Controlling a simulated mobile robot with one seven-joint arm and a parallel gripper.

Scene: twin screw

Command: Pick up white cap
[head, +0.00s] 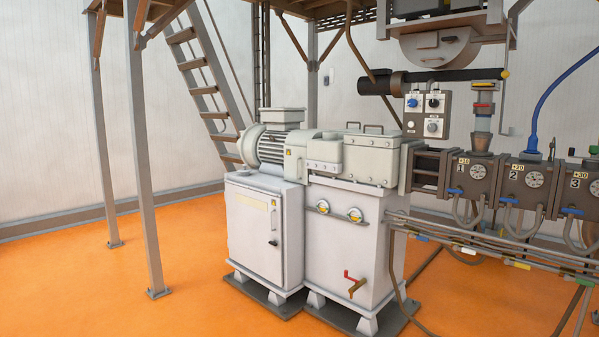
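I cannot make out a white cap for certain in the head view. A large white-grey machine stands in the middle, with a ribbed motor (271,146) and a gearbox housing (359,157) on top of two cabinets. The left cabinet (252,235) has a dark door handle. The right cabinet (345,250) has two round gauges and a tap with a red handle (349,276) low on its front. My gripper is not in view.
Dark barrel blocks (470,177) with dials and numbers 1 to 3 run right, above several pipes (490,255). A control box (427,115) hangs behind. Grey posts (143,170) and stairs (207,90) stand left. The orange floor (90,275) is open at front left.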

